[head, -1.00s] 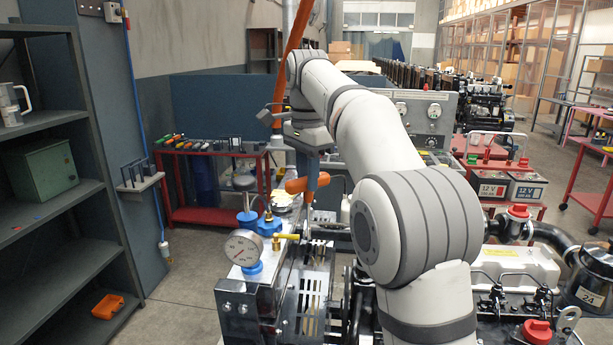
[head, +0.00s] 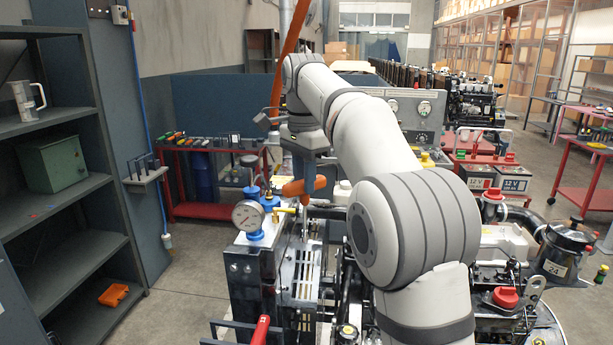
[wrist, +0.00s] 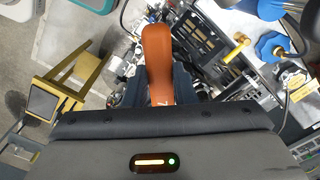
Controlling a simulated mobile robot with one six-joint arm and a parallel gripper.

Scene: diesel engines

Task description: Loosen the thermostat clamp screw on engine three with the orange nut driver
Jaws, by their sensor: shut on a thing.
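My gripper (head: 304,180) is shut on the orange nut driver (head: 292,188), whose handle lies crosswise in the jaws with a thin shaft pointing down. In the wrist view the orange handle (wrist: 158,60) sticks out between the dark fingers. The driver is above the near engine (head: 300,262), just right of a round pressure gauge (head: 248,215) and blue fittings (head: 254,195). I cannot make out the thermostat clamp screw, or whether the driver's tip touches anything.
A dark shelf unit (head: 75,245) stands at left, with a red tool cart (head: 203,211) behind. A red-handled lever (head: 261,331) rises in front. A canister marked 24 (head: 562,252) and a red cap (head: 505,297) stand at right. Floor is clear between shelf and engine.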

